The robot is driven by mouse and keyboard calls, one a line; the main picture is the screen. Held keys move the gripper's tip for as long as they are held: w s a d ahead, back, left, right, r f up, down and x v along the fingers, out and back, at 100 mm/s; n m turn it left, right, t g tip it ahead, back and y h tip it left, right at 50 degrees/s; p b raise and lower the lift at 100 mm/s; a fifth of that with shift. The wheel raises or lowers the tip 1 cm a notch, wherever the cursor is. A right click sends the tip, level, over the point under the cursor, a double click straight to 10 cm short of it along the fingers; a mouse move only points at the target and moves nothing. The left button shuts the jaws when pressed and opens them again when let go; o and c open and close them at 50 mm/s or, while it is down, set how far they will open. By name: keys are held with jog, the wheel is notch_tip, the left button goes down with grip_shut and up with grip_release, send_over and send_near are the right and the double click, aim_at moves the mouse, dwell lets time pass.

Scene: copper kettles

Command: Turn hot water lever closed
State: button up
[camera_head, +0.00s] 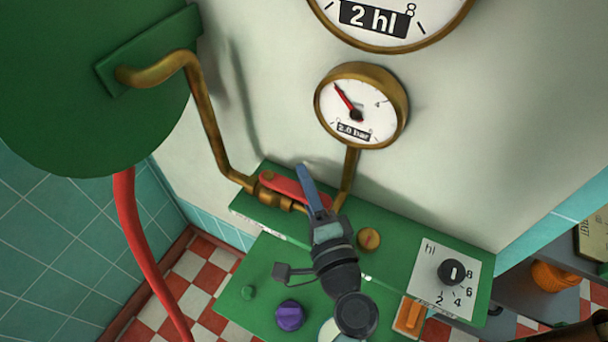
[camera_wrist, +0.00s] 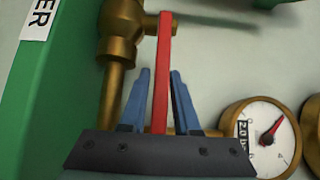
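The red hot water lever (camera_head: 283,187) sits on a brass valve (camera_head: 268,199) in the pipe above the green panel. In the head view it lies roughly along the pipe. My gripper (camera_head: 303,168) has its blue fingers at the lever's right end, which they partly hide. In the wrist view, the red lever (camera_wrist: 162,75) runs between the two fingers of my gripper (camera_wrist: 160,72), with a gap on each side. The fingers are open around it and do not appear to touch it. The brass valve body (camera_wrist: 119,35) is at upper left there.
A brass pressure gauge (camera_head: 362,105) stands just above the gripper. A bent brass pipe (camera_head: 207,115) rises left to the green tank (camera_head: 75,75).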

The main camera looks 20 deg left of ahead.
jog(key=shift+w+a, duration=0.25)
grip_shut()
dwell(1.4)
